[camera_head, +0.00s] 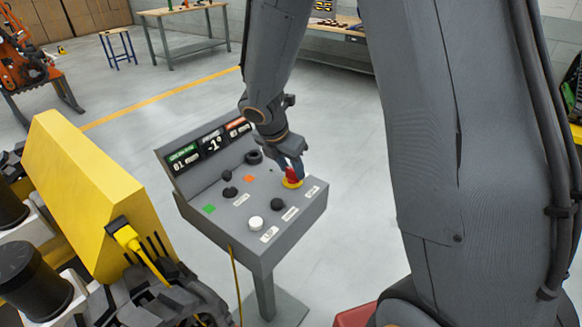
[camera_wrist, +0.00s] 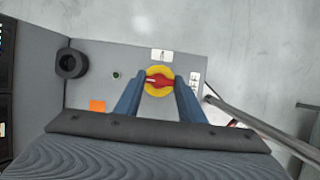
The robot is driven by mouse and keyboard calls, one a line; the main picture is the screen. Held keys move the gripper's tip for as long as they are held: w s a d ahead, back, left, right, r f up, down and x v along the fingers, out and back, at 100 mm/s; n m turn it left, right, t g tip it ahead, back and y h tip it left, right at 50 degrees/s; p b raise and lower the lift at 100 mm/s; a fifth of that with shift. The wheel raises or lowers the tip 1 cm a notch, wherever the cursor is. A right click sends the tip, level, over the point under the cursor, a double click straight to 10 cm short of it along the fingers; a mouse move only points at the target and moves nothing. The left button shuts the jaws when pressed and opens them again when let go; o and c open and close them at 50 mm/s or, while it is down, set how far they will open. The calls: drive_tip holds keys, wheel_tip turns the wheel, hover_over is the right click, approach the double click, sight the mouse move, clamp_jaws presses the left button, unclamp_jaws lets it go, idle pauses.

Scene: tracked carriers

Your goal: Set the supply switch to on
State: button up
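The supply switch looks to be the red rotary handle (camera_wrist: 160,81) on a round yellow plate (camera_wrist: 158,93), on the grey control console (camera_head: 264,240). In the wrist view the handle lies crosswise, with a white mark at its left end. In the head view the red handle (camera_head: 292,175) is at the console's right side, just under my gripper (camera_head: 291,162). In the wrist view the two blue fingers of my gripper (camera_wrist: 160,79) stand apart, one on each side of the yellow plate. Nothing shows gripped. The small labels beside the plate are too small to read.
The console also carries a black ring-shaped part (camera_wrist: 71,63), an orange square (camera_wrist: 97,105), a white button (camera_head: 256,223), black knobs (camera_head: 277,205) and a display row (camera_head: 211,143). A yellow-panelled machine (camera_head: 95,190) stands close at left. Open floor lies behind the console.

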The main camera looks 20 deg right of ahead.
drive_tip(key=shift+m, duration=0.4)
drive_tip(key=m+g, duration=0.1)
drive_tip(key=m, duration=0.1)
drive_tip(key=m+p, duration=0.1)
drive_tip(key=shift+w+a+m+g+p, duration=0.1)
drive_tip(key=shift+w+m+g+p, duration=0.1)
drive_tip(key=shift+m+g+p, duration=0.15)
drive_tip(key=m+g, duration=0.1)
drive_tip(key=m, duration=0.1)
drive_tip(key=m+g, duration=0.1)
drive_tip(key=m, duration=0.1)
drive_tip(key=shift+w+m+h, duration=0.15)
drive_tip(key=shift+m+h, duration=0.2)
drive_tip(key=shift+h, duration=0.05)
drive_tip(key=m, duration=0.2)
drive_tip(key=m+g, duration=0.1)
drive_tip(key=m, duration=0.1)
drive_tip(key=shift+w+g+y, duration=0.15)
drive_tip(key=shift+g+y, duration=0.1)
drive_tip(key=shift+y, duration=0.05)
drive_tip(key=shift+w+m+g+y, duration=0.1)
drive_tip(key=shift+m+g+y, duration=0.45)
drive_tip(key=shift+m, duration=1.65)
drive_tip(key=o, duration=1)
drive_tip(key=shift+o, duration=0.2)
